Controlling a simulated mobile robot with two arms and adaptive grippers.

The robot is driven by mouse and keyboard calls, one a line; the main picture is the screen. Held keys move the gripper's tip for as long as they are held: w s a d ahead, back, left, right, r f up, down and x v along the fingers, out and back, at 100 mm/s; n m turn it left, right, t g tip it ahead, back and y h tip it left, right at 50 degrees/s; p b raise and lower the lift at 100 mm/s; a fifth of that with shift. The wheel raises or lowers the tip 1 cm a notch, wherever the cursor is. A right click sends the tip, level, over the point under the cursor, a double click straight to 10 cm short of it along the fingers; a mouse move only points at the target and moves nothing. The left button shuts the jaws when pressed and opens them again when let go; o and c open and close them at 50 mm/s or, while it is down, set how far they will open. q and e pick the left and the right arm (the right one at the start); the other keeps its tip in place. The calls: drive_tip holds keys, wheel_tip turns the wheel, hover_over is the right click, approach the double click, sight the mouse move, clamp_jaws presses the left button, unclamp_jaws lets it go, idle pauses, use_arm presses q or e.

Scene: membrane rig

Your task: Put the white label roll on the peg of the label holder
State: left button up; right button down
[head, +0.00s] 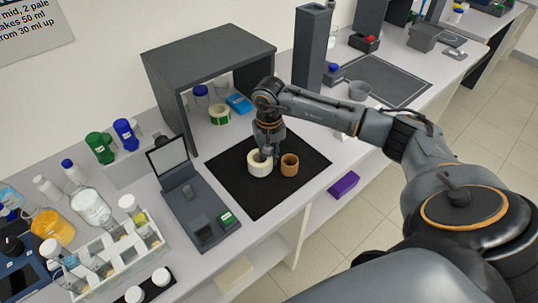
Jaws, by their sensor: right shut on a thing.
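The white label roll (257,168) is on or just above the black mat, left of a brown roll. My right gripper (266,154) reaches down from above and is shut on the white roll at its top right side. The fingertips are partly hidden against the roll, and I cannot tell whether the roll touches the mat. I cannot make out the label holder or its peg with certainty. My left gripper is not in view.
The brown roll (289,165) stands close beside the white roll on the black mat (262,203). A grey shelf (207,55) behind holds a green-and-white roll (220,114). A grey device (199,217) stands left of the mat, bottles and a rack further left.

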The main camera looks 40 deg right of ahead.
drive_tip(key=shift+f, duration=0.2)
drive_tip(key=c, duration=1.4)
unclamp_jaws()
drive_tip(key=shift+o, duration=0.2)
drive_tip(key=shift+r, duration=0.15)
drive_tip(key=shift+r, duration=0.25)
wheel_tip(320, 180, up, 12)
drive_tip(key=b, duration=0.3)
drive_tip(key=shift+f+b, duration=0.2)
drive_tip(key=shift+b, duration=0.15)
